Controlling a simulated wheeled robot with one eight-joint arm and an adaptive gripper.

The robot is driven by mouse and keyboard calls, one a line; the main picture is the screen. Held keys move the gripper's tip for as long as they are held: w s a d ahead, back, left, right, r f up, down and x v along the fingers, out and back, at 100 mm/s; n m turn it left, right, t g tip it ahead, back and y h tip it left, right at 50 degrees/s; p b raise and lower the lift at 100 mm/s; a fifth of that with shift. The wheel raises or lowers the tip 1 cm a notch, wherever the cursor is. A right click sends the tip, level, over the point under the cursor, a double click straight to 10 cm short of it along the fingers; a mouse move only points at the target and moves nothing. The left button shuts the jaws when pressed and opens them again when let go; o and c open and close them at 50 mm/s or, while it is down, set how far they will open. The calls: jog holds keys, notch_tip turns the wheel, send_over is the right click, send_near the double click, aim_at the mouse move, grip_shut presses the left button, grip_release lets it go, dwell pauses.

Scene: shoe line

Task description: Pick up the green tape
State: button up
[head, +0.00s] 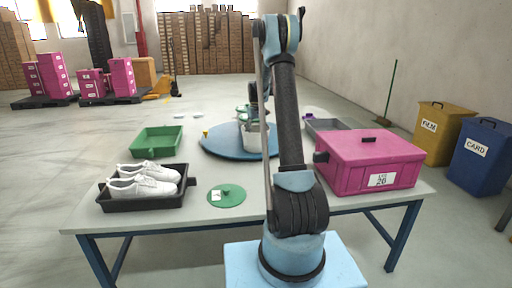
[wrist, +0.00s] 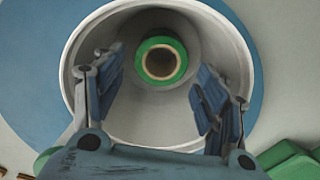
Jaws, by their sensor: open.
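The green tape (wrist: 161,41) is a roll with a tan core, lying inside a white round tub (wrist: 72,75). In the wrist view its open hole faces the camera. My gripper (wrist: 160,68) is open, with its fingers over the tub's mouth, one on each side of the roll and apart from it. In the head view the white tub (head: 258,143) stands on a blue round turntable (head: 222,145), and my gripper (head: 245,113) is above it, partly hidden by my arm. The tape cannot be made out there.
A pink box (head: 362,165) stands at the right of the table, with a grey tray (head: 330,125) behind it. A black tray (head: 140,203) with white shoes, a green tray (head: 157,141) and a green disc (head: 232,196) are at the left.

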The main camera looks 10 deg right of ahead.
jog(key=shift+s+f, duration=0.2)
jog(key=shift+f, duration=2.35)
jog(key=c, duration=0.9)
